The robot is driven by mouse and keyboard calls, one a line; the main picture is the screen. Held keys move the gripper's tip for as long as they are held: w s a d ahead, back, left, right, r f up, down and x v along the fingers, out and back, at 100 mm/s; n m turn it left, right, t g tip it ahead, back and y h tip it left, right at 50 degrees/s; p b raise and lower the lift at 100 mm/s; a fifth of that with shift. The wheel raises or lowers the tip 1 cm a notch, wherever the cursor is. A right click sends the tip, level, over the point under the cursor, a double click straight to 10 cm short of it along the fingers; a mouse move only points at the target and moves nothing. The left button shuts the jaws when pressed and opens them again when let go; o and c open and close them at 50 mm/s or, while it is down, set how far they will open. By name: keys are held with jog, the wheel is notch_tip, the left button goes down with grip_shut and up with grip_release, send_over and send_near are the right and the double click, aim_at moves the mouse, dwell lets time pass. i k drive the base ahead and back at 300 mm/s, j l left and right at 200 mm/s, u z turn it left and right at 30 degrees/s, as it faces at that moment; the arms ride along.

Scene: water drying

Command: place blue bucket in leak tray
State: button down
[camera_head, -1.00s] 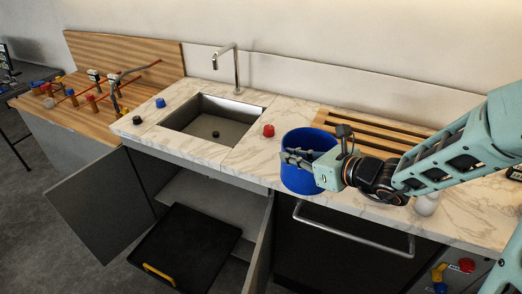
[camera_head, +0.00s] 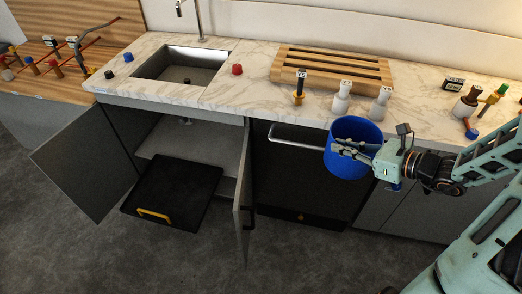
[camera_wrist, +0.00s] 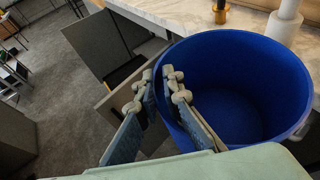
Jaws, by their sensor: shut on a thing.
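The blue bucket (camera_head: 352,162) is held in the air in front of the counter's front edge, upright or nearly so. My gripper (camera_head: 352,148) is shut on the near left part of its rim. In the wrist view the bucket (camera_wrist: 232,75) is empty, and its wall runs between the fingers (camera_wrist: 165,95). The leak tray (camera_head: 172,192), black and shallow with a yellow handle (camera_head: 154,215), juts out of the open cabinet under the sink, low and to the left of the bucket. It looks empty.
The open cabinet doors (camera_head: 84,165) and (camera_head: 245,190) stand on either side of the tray; the right door is between tray and bucket. The counter (camera_head: 255,90) carries a wooden rack (camera_head: 330,68) and several bottles. The floor (camera_head: 280,255) in front is clear.

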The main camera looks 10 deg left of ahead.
aim_at(170, 197)
jog(key=u, duration=0.8)
jog(key=j+u, duration=0.15)
jog(key=u, duration=0.25)
jog(key=i+j+u, duration=0.1)
jog(key=u, duration=0.3)
jog(key=i+j, duration=0.9)
jog(key=i, duration=0.25)
